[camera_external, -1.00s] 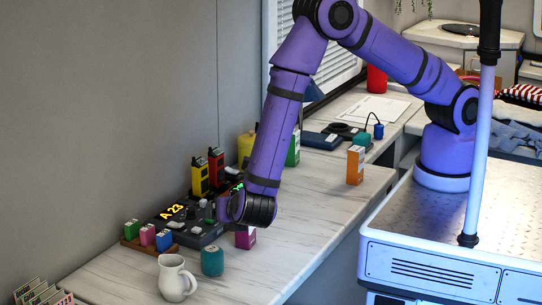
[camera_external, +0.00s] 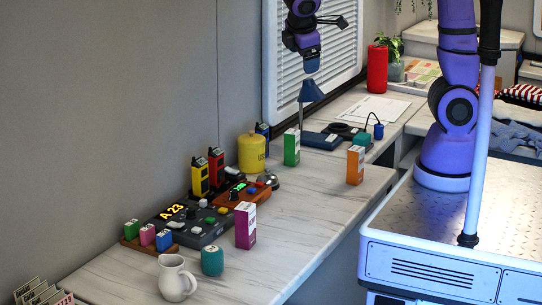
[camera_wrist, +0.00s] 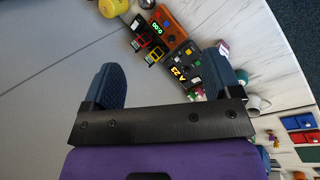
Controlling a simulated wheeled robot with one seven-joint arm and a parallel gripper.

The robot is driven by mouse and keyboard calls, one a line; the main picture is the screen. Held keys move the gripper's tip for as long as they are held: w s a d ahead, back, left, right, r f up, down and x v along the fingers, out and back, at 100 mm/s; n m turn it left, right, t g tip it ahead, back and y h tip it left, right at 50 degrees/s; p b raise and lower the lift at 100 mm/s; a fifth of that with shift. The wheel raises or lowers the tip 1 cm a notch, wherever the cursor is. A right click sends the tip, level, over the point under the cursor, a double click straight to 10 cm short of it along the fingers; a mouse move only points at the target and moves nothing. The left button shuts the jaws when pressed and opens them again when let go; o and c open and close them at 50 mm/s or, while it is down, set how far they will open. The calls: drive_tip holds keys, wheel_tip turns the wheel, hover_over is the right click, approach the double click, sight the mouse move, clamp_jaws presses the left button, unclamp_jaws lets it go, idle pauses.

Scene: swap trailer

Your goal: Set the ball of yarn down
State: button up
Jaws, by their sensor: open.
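I cannot make out a ball of yarn for certain in either view. A rounded teal object (camera_external: 212,261) stands on the marble bench (camera_external: 120,277) beside the white jug (camera_external: 174,280); I cannot tell whether it is yarn or a container. My gripper (camera_external: 312,65) is raised high above the bench, in front of the window blind. In the wrist view my gripper (camera_wrist: 165,58) has its two blue fingers wide apart, with nothing seen held between them.
A console (camera_external: 190,222), yellow and red handsets, a yellow canister (camera_external: 251,152) and a magenta box (camera_external: 245,225) crowd the bench. A green box (camera_external: 291,147), an orange box (camera_external: 355,165) and a lamp (camera_external: 311,91) stand farther back. The bench's front middle is clear.

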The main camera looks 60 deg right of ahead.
drive_tip(key=s+d+r+m+t+y, duration=0.1)
drive_tip(key=s+d+r+m+y, duration=0.1)
drive_tip(key=s+d+m, duration=0.3)
drive_tip(key=s+d+r+m+t+y, duration=0.2)
drive_tip(key=s+d+r+m+y, duration=0.1)
drive_tip(key=s, duration=0.9)
wheel_tip(320, 180, up, 2)
drive_tip(key=shift+s+d+r+m, duration=0.15)
drive_tip(key=shift+d+r+m, duration=0.1)
drive_tip(key=shift+d+m, duration=0.7)
